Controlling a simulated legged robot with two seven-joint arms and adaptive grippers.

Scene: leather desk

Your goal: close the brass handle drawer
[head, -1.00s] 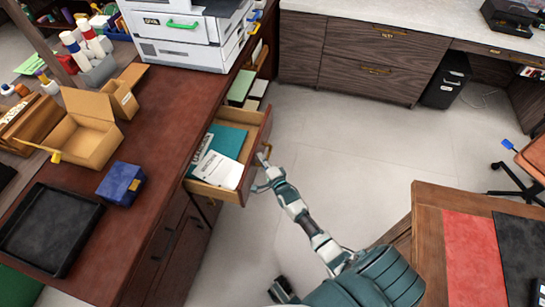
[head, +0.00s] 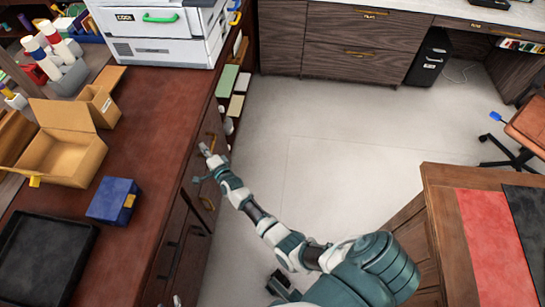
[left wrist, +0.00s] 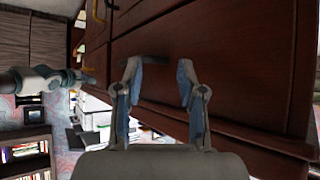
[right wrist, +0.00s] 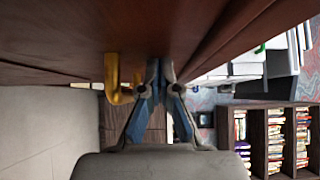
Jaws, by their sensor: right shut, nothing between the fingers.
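The brass handle drawer (head: 218,131) is in the dark wood cabinet left of centre in the head view. Its front looks flush with the cabinet and its inside is hidden. Its brass handle (right wrist: 113,80) is beside my right gripper (right wrist: 160,68) in the right wrist view. My right gripper, also in the head view (head: 207,150), is shut and empty with its tips at the drawer front. I cannot tell whether they touch.
Another brass handle (head: 207,202) is lower on the cabinet. A black tray (head: 45,255), blue box (head: 113,200), open cardboard box (head: 62,155) and printer (head: 165,30) stand on the desktop. Clear floor (head: 320,130) lies right of the cabinet; a second desk (head: 440,205) is at right.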

